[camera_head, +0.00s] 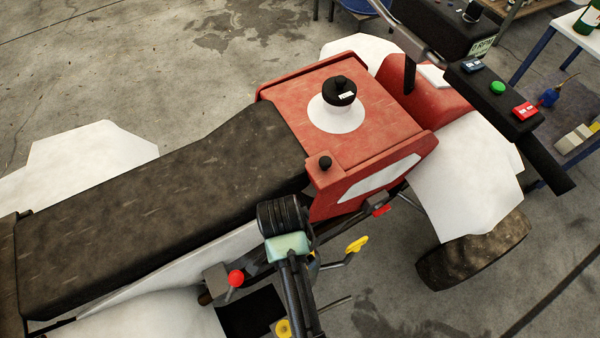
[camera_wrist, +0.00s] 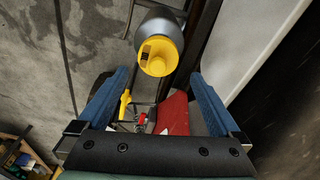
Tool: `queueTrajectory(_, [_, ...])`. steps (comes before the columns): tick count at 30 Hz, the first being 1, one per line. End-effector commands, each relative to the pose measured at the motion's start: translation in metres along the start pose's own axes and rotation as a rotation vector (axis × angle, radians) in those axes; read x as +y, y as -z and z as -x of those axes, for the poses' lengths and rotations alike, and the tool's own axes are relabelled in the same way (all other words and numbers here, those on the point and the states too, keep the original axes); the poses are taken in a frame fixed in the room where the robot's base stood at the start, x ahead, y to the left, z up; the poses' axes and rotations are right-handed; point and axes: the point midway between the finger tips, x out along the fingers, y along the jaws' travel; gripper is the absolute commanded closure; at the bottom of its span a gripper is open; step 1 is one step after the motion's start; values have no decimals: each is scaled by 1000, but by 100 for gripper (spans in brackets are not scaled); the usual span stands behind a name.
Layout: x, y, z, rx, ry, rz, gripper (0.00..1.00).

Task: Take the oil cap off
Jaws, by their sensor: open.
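The oil cap (camera_wrist: 158,57) is yellow, round and has a dark slot-like mark. It sits on the end of a grey cylindrical body (camera_wrist: 160,28) in the upper middle of the wrist view. A yellow cap (camera_head: 283,328) also shows at the bottom edge of the head view, beside my gripper (camera_head: 299,305). In the wrist view my gripper (camera_wrist: 160,74) is open and empty. Its two blue fingers stand apart on either side, with the cap ahead between their lines. Whether the fingertips reach the cap's depth I cannot tell.
The quad bike's black seat (camera_head: 160,220) and red tank (camera_head: 370,110), with its black cap (camera_head: 340,90), lie beyond my gripper. A red-knobbed lever (camera_head: 236,279) and a yellow lever (camera_head: 357,244) are close by.

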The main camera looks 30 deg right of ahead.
Motion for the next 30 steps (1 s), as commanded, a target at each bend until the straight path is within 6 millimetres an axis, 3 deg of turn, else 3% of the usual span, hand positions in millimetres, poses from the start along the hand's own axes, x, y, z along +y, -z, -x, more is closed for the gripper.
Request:
queueTrajectory(12, [4,0,-50,0,0,1,0])
queueTrajectory(21, [4,0,-54,1,2,1,0])
queueTrajectory(30, [4,0,-53,1,2,1,54])
